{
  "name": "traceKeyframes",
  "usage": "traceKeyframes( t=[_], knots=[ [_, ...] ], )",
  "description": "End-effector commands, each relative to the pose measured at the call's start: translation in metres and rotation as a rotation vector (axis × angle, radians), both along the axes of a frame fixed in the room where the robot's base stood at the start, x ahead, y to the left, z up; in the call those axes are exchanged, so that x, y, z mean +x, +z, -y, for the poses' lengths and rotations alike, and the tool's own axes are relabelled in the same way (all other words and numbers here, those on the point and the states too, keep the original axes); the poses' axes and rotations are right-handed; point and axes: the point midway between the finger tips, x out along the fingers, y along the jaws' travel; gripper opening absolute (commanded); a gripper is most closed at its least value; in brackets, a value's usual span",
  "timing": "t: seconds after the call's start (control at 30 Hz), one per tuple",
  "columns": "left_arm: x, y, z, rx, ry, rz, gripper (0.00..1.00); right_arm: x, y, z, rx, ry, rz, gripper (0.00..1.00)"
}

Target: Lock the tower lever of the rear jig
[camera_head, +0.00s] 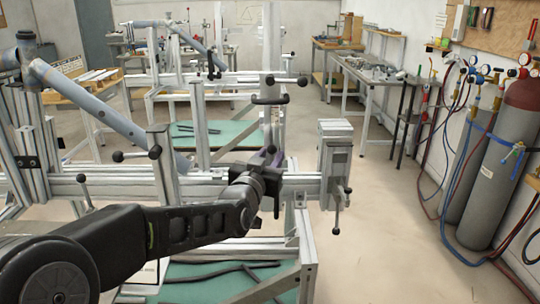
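The near jig is an aluminium-profile frame (300,186) across the middle of the view. An upright tower (269,40) stands behind my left gripper, with a black cross lever (285,81) with ball knobs and a dark clamp piece (269,99) below it. A rear jig (205,84) of similar profiles stands farther back, with a dark lever (212,66) near its blue-grey tube. My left gripper (270,153) is at the near frame's rail, below the tower lever and apart from it. Its fingers are small and dark, so their opening is unclear. My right gripper is out of view.
More ball-knob levers (136,155) sit on the near frame's left part. An end block (335,160) with a hanging handle stands at its right end. Gas cylinders (500,150) and hoses line the right wall. The floor (380,240) between is clear.

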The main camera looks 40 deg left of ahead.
Motion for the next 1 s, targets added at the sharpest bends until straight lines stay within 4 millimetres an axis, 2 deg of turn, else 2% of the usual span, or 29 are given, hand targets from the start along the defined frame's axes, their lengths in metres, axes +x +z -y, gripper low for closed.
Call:
traceKeyframes(
  t=[0.27,0.67,1.0],
  knots=[
    [0.0017,-0.0002,-0.0006,0.0,0.0,0.0,0.32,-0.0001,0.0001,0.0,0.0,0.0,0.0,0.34],
    [0.0015,-0.0003,-0.0005,0.0,0.0,0.0,0.0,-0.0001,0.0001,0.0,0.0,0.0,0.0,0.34],
    [0.0014,-0.0004,-0.0004,0.0,0.0,-0.001,0.0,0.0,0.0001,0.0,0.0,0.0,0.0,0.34]
  ],
)
